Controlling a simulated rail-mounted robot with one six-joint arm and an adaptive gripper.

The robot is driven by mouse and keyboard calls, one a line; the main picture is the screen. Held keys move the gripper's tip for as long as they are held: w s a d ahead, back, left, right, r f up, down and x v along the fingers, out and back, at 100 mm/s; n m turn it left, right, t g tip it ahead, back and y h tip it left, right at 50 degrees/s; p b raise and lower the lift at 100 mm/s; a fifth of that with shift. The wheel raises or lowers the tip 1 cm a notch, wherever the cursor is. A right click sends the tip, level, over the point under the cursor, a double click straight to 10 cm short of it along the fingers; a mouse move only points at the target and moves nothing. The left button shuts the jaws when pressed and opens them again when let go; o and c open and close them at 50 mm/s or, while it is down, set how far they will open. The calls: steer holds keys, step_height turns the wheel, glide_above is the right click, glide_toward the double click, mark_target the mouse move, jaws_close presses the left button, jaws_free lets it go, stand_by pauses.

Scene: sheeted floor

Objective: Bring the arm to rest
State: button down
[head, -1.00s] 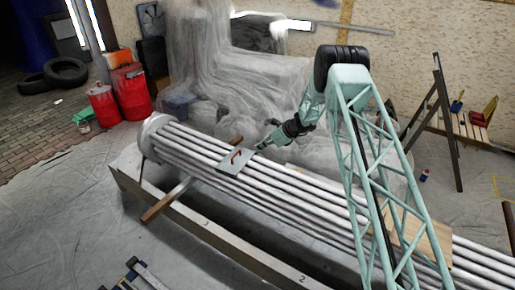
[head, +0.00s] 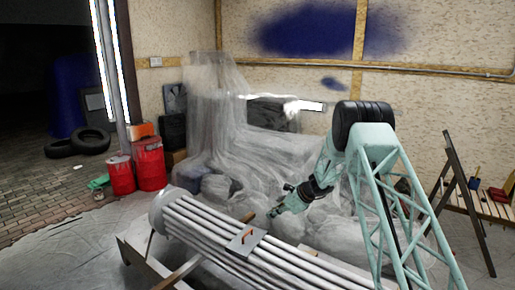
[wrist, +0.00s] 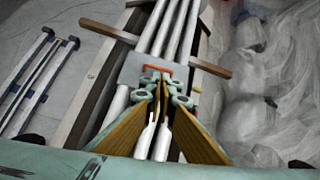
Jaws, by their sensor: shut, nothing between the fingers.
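My teal arm reaches in from the right in the head view. My gripper (head: 274,213) hangs above the far side of the pipe bundle, up and right of a grey plate with an orange handle. In the wrist view my gripper (wrist: 164,84) is shut and empty, its fingers close together. The grey plate (head: 240,247) lies across the pipes, apart from the gripper in the head view. In the wrist view the plate (wrist: 130,70) and its red-orange handle (wrist: 157,70) show just beyond the fingertips, partly covered by them.
Several grey pipes (head: 196,222) lie on a trestle with wooden cross-bars. Crumpled plastic sheeting (head: 215,120) drapes behind them. Red drums (head: 149,163) and tyres (head: 90,141) stand at left. A wooden stand (head: 468,200) is at right. Sheeted floor (head: 60,240) is open at front left.

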steer(key=s+r+n+g+h, duration=0.1)
steer(key=s+r+n, duration=0.4)
steer(key=s+r, duration=0.9)
steer(key=s+r+n+h, duration=0.1)
steer(key=s+r+n, duration=0.3)
steer(key=s+r, duration=0.95)
steer(key=s+d+r+n+h, duration=0.1)
steer(key=s+d+r+n, duration=0.15)
steer(key=s+r, duration=0.55)
steer(key=s+d+r+n, duration=0.1)
steer(key=s+r+n, duration=0.2)
steer(key=s+r, duration=0.5)
steer(key=s+d+n+h, duration=0.1)
steer(key=s+d+n, duration=0.1)
steer(key=s, duration=1)
steer(key=s+d+n+h, duration=0.2)
steer(key=s+d, duration=0.3)
steer(key=s, duration=0.7)
steer(key=s+d+n+h, duration=0.1)
steer(key=s+d+n, duration=0.2)
steer(key=s, duration=0.9)
steer(key=shift+s+d+f+n, duration=0.35)
steer(key=shift+f+n, duration=0.1)
steer(key=shift+n, duration=0.1)
